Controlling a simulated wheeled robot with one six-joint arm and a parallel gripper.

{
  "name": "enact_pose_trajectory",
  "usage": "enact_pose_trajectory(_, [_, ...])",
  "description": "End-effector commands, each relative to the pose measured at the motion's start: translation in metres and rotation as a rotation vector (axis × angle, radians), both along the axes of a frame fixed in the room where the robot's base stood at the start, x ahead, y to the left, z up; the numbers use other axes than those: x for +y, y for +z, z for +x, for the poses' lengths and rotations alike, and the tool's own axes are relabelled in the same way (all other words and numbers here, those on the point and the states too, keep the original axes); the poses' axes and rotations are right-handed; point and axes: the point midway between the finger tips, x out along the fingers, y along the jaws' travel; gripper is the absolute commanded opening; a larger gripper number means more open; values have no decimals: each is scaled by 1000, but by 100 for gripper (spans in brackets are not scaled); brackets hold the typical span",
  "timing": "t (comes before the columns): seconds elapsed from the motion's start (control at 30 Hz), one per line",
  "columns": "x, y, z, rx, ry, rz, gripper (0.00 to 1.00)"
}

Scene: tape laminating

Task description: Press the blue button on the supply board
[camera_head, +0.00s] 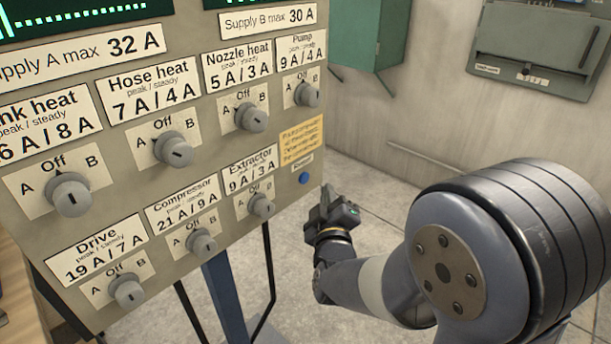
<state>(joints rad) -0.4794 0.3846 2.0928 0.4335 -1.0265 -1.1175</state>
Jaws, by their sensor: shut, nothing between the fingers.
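The supply board (215,125) is a beige panel with labelled grey knobs, filling the left half of the view. The blue button (304,178) is small and round, near the board's lower right edge, below a yellow note. My gripper (326,192) is shut with nothing in it, just right of and slightly below the button in the picture. A gap shows between the fingertips and the button; how far they are apart in depth I cannot tell. My arm reaches in from the right.
A green cabinet (362,35) and a grey-green wall box (540,45) hang behind. Bare floor lies beyond the board.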

Motion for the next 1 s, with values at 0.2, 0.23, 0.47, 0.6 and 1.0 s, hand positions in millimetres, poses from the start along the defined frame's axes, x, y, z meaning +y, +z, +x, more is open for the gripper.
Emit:
enact_pose_trajectory(0.2, [20,0,15,-1,2,0,0])
enact_pose_trajectory(0.23, [21,0,16,-1,2,0,0])
enact_pose_trajectory(0.47, [26,0,20,0,0,0,0])
enact_pose_trajectory(0.6, [26,0,20,0,0,0,0])
enact_pose_trajectory(1.0, [26,0,20,0,0,0,0])
